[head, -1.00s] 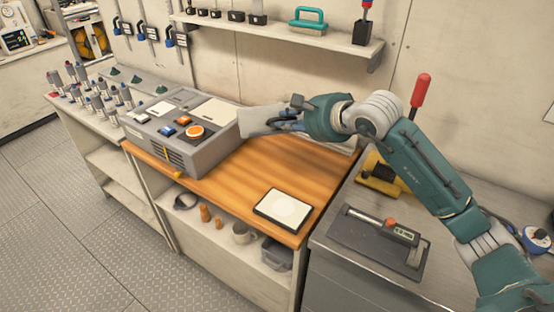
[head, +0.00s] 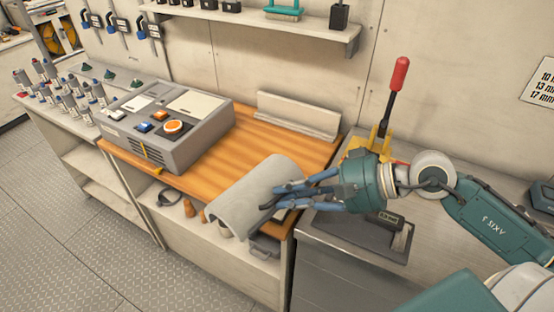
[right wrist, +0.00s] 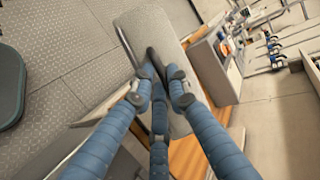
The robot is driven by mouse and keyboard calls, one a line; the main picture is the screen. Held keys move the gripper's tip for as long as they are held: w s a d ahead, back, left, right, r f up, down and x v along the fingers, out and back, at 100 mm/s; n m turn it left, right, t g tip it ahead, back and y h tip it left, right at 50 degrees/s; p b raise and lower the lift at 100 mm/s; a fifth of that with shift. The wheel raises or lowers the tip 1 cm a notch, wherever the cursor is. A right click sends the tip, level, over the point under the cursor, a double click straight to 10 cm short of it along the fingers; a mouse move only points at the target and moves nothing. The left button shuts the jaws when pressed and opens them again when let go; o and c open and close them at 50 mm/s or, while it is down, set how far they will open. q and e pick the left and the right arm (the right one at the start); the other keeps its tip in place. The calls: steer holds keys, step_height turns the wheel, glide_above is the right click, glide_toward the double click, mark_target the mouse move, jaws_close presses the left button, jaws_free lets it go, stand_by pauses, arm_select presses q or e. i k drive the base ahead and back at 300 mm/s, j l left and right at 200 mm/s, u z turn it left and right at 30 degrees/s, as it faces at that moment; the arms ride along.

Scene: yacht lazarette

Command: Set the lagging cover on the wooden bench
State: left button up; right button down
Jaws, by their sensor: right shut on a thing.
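The lagging cover (head: 243,192) is a pale grey curved half-shell. My right gripper (head: 272,196) is shut on its right edge and holds it over the front right part of the wooden bench (head: 285,142). The cover's arch faces up in the head view, and I cannot tell whether it touches the bench top. In the right wrist view, the blue fingers (right wrist: 154,68) grip the edge of the cover (right wrist: 165,35). The cover hides the flat dark-framed plate on the bench almost wholly. My left gripper is not in view.
A grey control box (head: 170,125) fills the bench's left part. A pale angled strip (head: 297,116) stands along its back. The bench's middle is bare wood. A grey counter (head: 345,255) with a red-handled lever (head: 396,82) adjoins on the right.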

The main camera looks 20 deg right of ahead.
mark_target(257, 157)
steer(key=i+j+z, duration=0.7)
steer(key=j, duration=0.25)
steer(key=j+z, duration=0.25)
steer(key=i+j+z, duration=0.25)
steer(key=j, duration=0.25)
steer(key=k, duration=0.1)
